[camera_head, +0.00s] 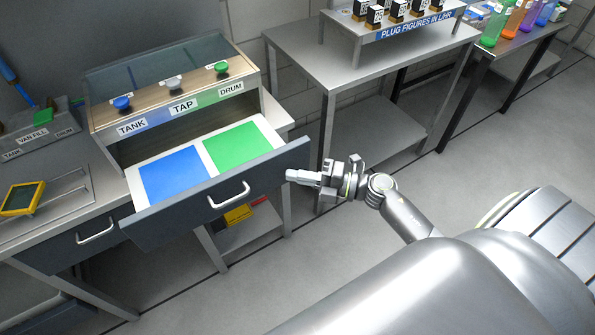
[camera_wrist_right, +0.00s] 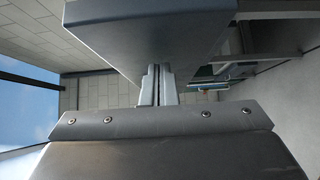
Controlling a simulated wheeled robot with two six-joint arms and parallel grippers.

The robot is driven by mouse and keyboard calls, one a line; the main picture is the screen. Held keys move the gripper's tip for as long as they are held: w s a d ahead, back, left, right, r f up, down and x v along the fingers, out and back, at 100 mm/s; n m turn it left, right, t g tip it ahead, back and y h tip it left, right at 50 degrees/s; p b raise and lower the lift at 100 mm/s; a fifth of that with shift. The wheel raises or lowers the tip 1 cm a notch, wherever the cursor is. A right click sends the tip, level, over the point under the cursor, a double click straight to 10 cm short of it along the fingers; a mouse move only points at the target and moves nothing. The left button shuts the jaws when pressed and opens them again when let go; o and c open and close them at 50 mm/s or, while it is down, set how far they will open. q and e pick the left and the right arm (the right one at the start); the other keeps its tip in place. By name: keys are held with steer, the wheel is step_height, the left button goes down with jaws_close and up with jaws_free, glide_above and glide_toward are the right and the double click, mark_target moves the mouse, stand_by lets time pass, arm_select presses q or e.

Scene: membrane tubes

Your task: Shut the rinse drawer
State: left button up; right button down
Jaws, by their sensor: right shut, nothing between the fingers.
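The rinse drawer (camera_head: 178,217) is pulled out from under the cabinet labelled TANK, TAP and DRUM. It has a dark grey front with a light bar handle (camera_head: 229,195), and a white inside with a blue panel (camera_head: 172,174) and a green panel (camera_head: 232,148). My right gripper (camera_head: 289,175) is shut and empty, close to the right end of the drawer front. In the right wrist view the shut fingers (camera_wrist_right: 157,85) point at a dark panel (camera_wrist_right: 150,30), which looks like the drawer front. I cannot tell whether they touch it. My left gripper is not in view.
Blue, white and green knobs top the cabinet (camera_head: 185,110). A second drawer handle (camera_head: 97,233) is at the left, below a yellow device (camera_head: 22,199). A grey table (camera_head: 300,60) with a plug-figure rack stands at the back. The floor right of the drawer is clear.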

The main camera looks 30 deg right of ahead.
mark_target(255, 127)
steer(key=shift+w, duration=0.3)
steer(key=w+b, duration=0.1)
steer(key=w, duration=0.2)
steer(key=w+b, duration=0.1)
steer(key=w, duration=0.3)
steer(key=w+b, duration=0.1)
steer(key=w, duration=0.2)
steer(key=shift+w+a+f, duration=0.1)
steer(key=shift+w+a, duration=0.15)
steer(key=w+b, duration=0.3)
steer(key=w, duration=0.2)
steer(key=w+b, duration=0.3)
steer(key=w, duration=0.3)
steer(key=shift+w+a, duration=0.2)
steer(key=shift+w, duration=0.3)
steer(key=shift+w+d+r, duration=0.1)
steer(key=shift+w+r, duration=0.05)
steer(key=shift+r, duration=0.25)
steer(key=shift+r, duration=0.1)
